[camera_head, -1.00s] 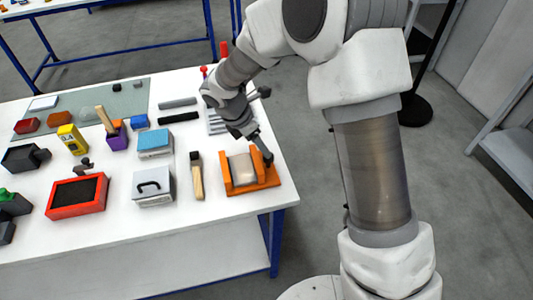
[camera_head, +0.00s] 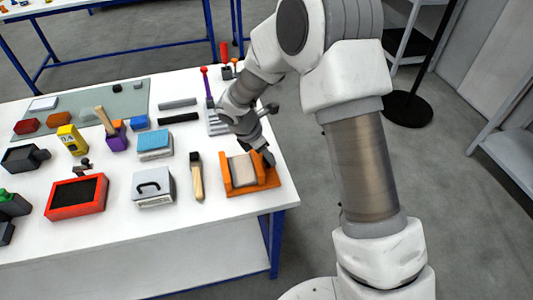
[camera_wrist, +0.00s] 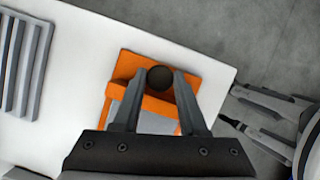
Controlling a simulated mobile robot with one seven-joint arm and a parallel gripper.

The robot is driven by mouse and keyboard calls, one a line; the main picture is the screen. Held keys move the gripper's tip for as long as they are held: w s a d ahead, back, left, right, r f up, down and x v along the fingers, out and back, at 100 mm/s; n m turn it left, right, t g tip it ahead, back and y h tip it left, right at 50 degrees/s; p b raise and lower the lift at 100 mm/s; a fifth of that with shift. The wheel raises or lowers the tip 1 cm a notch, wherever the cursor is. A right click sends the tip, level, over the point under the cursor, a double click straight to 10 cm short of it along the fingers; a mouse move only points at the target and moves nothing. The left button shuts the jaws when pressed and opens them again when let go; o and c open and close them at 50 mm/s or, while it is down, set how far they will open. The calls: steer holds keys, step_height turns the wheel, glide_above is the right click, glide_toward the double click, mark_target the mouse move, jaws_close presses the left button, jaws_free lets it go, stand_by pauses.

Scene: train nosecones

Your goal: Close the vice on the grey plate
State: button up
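The orange vice (camera_head: 266,182) sits at the right front corner of the white table. The pale grey plate (camera_head: 243,169) stands between its two upright orange jaws; I cannot tell whether both jaws touch it. My gripper (camera_head: 267,157) is low at the vice's right side, pointing down. In the wrist view, the fingers of my gripper (camera_wrist: 160,75) are apart, with a dark round knob (camera_wrist: 160,78) between their tips; whether they touch it is unclear. The vice (camera_wrist: 140,64) and part of the plate (camera_wrist: 158,123) show behind and between the fingers.
A wooden-handled tool (camera_head: 197,178) lies left of the vice, and a grey box with a handle (camera_head: 153,188) stands beyond it. A ribbed grey part (camera_head: 216,124) lies behind the vice. The table's right edge is close to the vice.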

jaws_close()
steer(key=shift+m, duration=0.3)
steer(key=shift+w+a+m+g, duration=0.1)
steer(key=shift+m+g, duration=0.45)
steer(key=shift+m, duration=0.75)
steer(key=shift+w+m+g, duration=0.1)
steer(key=shift+m+g, duration=0.45)
steer(key=shift+m, duration=0.75)
steer(key=o, duration=0.8)
jaws_free()
steer(key=shift+r, duration=0.1)
